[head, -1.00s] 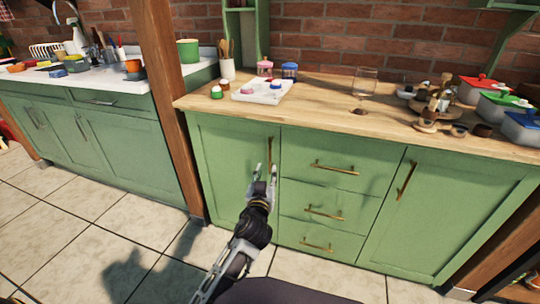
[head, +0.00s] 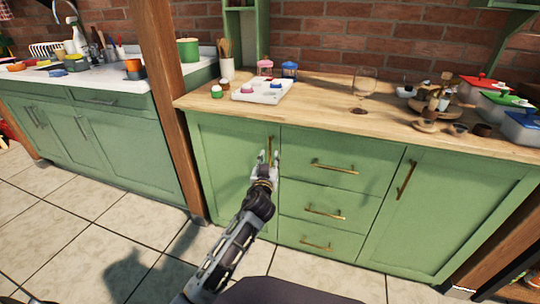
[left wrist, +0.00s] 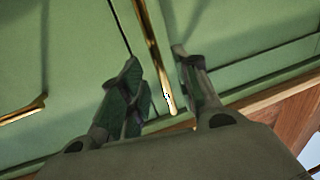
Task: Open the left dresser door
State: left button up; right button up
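The left dresser door (head: 228,165) is a green panel, shut flush beside the drawers. Its upright brass handle (head: 270,147) is near the door's right edge. The handle (left wrist: 154,55) also shows in the left wrist view, running between my fingers. My left gripper (head: 269,157) is at the handle's lower part. In the left wrist view my left gripper (left wrist: 160,75) is open, with one finger on each side of the handle and a gap visible around it. Whether the fingertips touch the door cannot be told. My right gripper is not in view.
A drawer stack (head: 322,195) with brass pulls is right of the door. The wooden countertop (head: 320,103) holds a white tray (head: 262,93), a glass (head: 363,85) and several pots. A wooden post (head: 165,100) stands left of the dresser. The tiled floor (head: 80,240) in front is clear.

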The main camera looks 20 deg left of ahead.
aim_at(270, 155)
pick_arm(q)
jog(key=shift+w+a, duration=0.15)
jog(key=shift+w, duration=0.75)
jog(key=shift+w+a, duration=0.15)
jog(key=shift+w, duration=0.75)
grip_shut()
